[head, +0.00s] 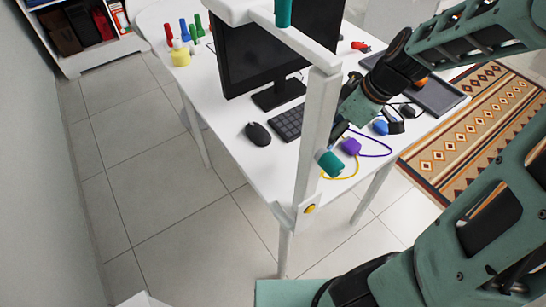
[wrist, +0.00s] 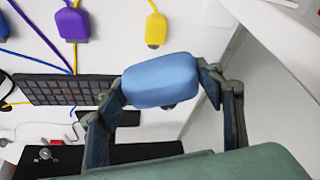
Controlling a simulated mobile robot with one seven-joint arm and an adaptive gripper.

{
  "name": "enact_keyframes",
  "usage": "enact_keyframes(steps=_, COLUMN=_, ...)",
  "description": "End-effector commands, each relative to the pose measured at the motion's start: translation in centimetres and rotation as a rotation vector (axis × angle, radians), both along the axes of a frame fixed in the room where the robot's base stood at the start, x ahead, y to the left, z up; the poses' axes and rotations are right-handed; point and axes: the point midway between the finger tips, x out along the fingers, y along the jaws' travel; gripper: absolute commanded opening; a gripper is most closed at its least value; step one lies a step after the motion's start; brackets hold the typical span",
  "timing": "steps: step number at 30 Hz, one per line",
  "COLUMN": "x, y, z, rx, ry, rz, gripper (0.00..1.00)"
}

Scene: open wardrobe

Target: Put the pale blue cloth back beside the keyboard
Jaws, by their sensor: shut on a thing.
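The pale blue cloth (wrist: 160,80) is a smooth, rounded, folded-looking bundle in the wrist view. My gripper (wrist: 162,88) is shut on it, with one dark finger at each side. The black keyboard (wrist: 60,90) lies on the white desk to the left of the cloth in the wrist view. In the head view the keyboard (head: 287,122) lies in front of the monitor, partly behind a white post. That post hides most of my gripper in the head view, and I cannot make out the cloth there.
A black mouse (head: 258,134) lies left of the keyboard. The monitor (head: 270,50) stands behind them. A purple adapter (head: 351,146), a blue one (head: 380,127) and cables lie right of the keyboard; a yellow one (wrist: 156,30) shows in the wrist view. The desk's front left is clear.

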Motion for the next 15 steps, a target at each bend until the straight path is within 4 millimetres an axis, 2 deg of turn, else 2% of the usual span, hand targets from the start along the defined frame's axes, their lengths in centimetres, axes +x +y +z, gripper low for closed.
enact_keyframes(steps=1, x=0.1, y=1.2, z=-0.7, rx=0.001, ry=0.000, rz=0.009, gripper=0.23)
enact_keyframes(steps=6, x=0.7, y=4.6, z=-2.3, rx=0.000, ry=-0.001, rz=0.007, gripper=0.23)
enact_keyframes(steps=12, x=1.2, y=8.1, z=-3.8, rx=0.000, ry=0.000, rz=0.006, gripper=0.23)
enact_keyframes(steps=15, x=1.3, y=9.2, z=-5.5, rx=0.001, ry=0.001, rz=0.006, gripper=0.23)
